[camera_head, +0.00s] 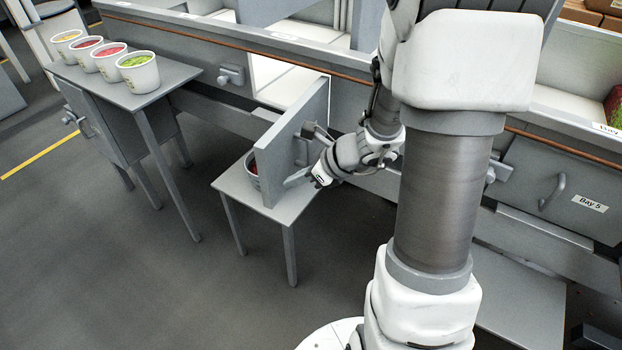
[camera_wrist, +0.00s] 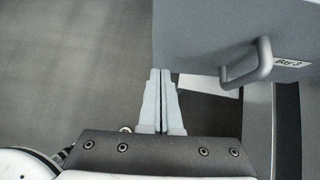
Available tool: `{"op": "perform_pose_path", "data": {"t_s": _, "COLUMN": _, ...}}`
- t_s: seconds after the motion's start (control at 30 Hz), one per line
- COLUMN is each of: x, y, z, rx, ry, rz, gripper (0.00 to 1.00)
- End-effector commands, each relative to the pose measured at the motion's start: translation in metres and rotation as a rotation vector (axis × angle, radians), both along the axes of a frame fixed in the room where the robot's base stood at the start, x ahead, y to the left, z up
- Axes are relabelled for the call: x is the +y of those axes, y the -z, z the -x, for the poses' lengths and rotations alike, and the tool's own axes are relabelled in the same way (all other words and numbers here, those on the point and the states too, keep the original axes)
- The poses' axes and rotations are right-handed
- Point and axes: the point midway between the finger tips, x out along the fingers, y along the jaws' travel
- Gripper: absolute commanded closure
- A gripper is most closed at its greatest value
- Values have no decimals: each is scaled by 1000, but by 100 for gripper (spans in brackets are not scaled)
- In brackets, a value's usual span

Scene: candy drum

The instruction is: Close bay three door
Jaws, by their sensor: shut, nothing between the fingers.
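The bay three door (camera_head: 310,120) is a grey panel that stands open, swung out from the bay front over a small grey stand (camera_head: 275,205). In the wrist view, the door (camera_wrist: 200,35) shows its grey bar handle (camera_wrist: 262,68) and a "Bay 3" label (camera_wrist: 289,62). My gripper (camera_head: 290,181) is shut and empty, low on the door's right, handle-side face. In the wrist view, its fingertips (camera_wrist: 161,72) are together near the panel's lower edge, left of the handle. I cannot tell whether they touch the door.
A bucket (camera_head: 250,172) sits on the stand, mostly hidden behind the door. A grey table (camera_head: 180,78) at the left bears several candy buckets (camera_head: 138,74). The Bay 5 door (camera_head: 562,190) is closed at the right. The floor in front is open.

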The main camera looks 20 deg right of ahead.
Motion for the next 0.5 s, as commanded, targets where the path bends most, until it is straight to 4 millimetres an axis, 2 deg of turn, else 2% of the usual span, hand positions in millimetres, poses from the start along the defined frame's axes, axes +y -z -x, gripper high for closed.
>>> {"op": "perform_pose_path", "data": {"t_s": 0.2, "x": 18, "y": -3, "z": -20, "rx": -3, "ry": -2, "rz": 0, "gripper": 100}}
{"op": "perform_pose_path", "data": {"t_s": 0.5, "x": 21, "y": -3, "z": -24, "rx": -3, "ry": -1, "rz": 1, "gripper": 100}}
